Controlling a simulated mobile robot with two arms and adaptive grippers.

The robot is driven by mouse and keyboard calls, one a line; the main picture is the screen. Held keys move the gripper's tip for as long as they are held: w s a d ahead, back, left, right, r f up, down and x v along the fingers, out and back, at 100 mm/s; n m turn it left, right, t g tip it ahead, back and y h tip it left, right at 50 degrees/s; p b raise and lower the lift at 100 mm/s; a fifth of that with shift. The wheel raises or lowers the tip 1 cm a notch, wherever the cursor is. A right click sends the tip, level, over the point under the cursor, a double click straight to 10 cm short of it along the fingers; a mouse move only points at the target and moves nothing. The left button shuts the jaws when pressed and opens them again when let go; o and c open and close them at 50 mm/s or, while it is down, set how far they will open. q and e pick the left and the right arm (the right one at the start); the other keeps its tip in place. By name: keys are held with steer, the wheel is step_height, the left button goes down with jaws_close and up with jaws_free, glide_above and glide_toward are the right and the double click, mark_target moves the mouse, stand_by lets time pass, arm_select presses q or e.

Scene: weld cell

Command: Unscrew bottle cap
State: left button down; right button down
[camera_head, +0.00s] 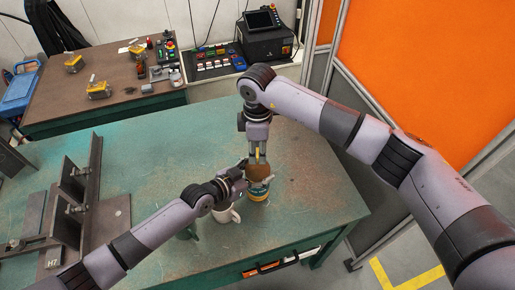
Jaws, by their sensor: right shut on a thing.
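A bottle (257,194) with a yellow and dark label stands near the right end of the green table (310,195). A brown rounded top (258,172) shows at its upper end; I cannot tell cap from bottle clearly. My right gripper (257,157) points down from above and is shut on this brown top. My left gripper (262,182) reaches in from the left at the bottle's upper side. Its fingers are small and partly hidden against the bottle, so I cannot tell whether they grip it.
A white mug (226,214) stands beside the bottle, under my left wrist. A green object (187,232) is partly hidden by my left arm. Steel angle fixtures (85,190) stand at left. A second table (110,85) with tools is behind. The table's middle is clear.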

steer(key=n, duration=0.3)
steer(key=shift+n, duration=0.3)
steer(key=n, duration=1.1)
steer(key=shift+n, duration=0.3)
steer(key=n, duration=0.5)
steer(key=shift+w+r+n, duration=0.1)
steer(key=shift+n, duration=0.3)
steer(key=n, duration=0.3)
steer(key=shift+n, duration=0.4)
steer(key=n, duration=0.4)
steer(key=shift+d, duration=0.1)
steer(key=n, duration=0.5)
steer(key=shift+n, duration=0.3)
steer(key=n, duration=0.5)
steer(key=shift+n, duration=0.4)
steer(key=n, duration=0.5)
steer(key=shift+n, duration=0.3)
steer(key=n, duration=0.3)
steer(key=shift+n, duration=0.3)
steer(key=n, duration=0.3)
steer(key=shift+n, duration=0.4)
